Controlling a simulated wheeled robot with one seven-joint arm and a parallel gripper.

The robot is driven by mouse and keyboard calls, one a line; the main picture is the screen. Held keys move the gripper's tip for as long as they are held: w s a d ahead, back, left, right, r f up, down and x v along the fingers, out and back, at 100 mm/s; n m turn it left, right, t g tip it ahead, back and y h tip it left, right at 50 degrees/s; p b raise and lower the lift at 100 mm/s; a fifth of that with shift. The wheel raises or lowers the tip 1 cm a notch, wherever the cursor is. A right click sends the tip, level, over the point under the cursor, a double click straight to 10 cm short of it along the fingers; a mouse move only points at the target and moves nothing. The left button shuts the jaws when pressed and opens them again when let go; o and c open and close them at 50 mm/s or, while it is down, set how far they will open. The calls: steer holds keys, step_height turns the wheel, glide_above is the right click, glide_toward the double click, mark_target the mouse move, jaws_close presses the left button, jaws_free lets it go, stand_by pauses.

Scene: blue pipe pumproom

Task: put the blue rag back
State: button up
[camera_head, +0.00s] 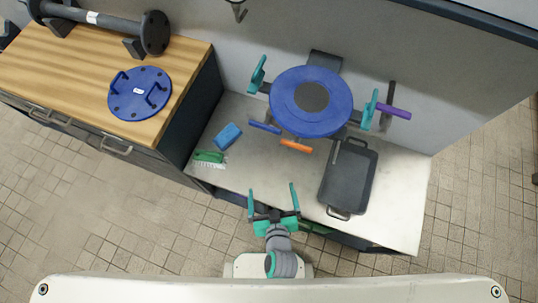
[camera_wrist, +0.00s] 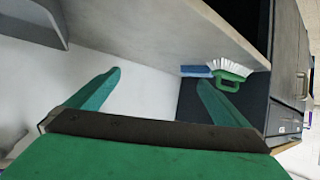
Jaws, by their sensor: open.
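A small blue block-like item (camera_head: 228,136), which looks like the blue rag, lies on the grey bench near its left end, just behind a green brush (camera_head: 208,157). In the wrist view part of the rag (camera_wrist: 196,71) shows beside the brush (camera_wrist: 232,75), at the bench edge. My gripper (camera_head: 272,188) is open and empty, with its teal fingers spread. It is near the front edge of the bench, right of and nearer than the rag, and apart from it. Both fingers also show in the wrist view (camera_wrist: 158,78).
A large round blue flange (camera_head: 310,101) with teal, orange and purple handles stands at the back of the bench. A dark tray (camera_head: 348,178) lies to the right. A wooden-topped cabinet (camera_head: 60,68) with a blue disc (camera_head: 139,93) stands left. The bench middle is clear.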

steer(key=s+r+m+t, duration=0.1)
steer(key=s+r, duration=0.4)
steer(key=r, duration=0.3)
steer(key=s+r+m+t+h, duration=0.1)
steer(key=s+r, duration=0.3)
steer(key=r, duration=0.4)
steer(key=shift+s+a+r+t, duration=0.15)
steer(key=shift+s+a+t, duration=0.25)
steer(key=shift+t, duration=0.3)
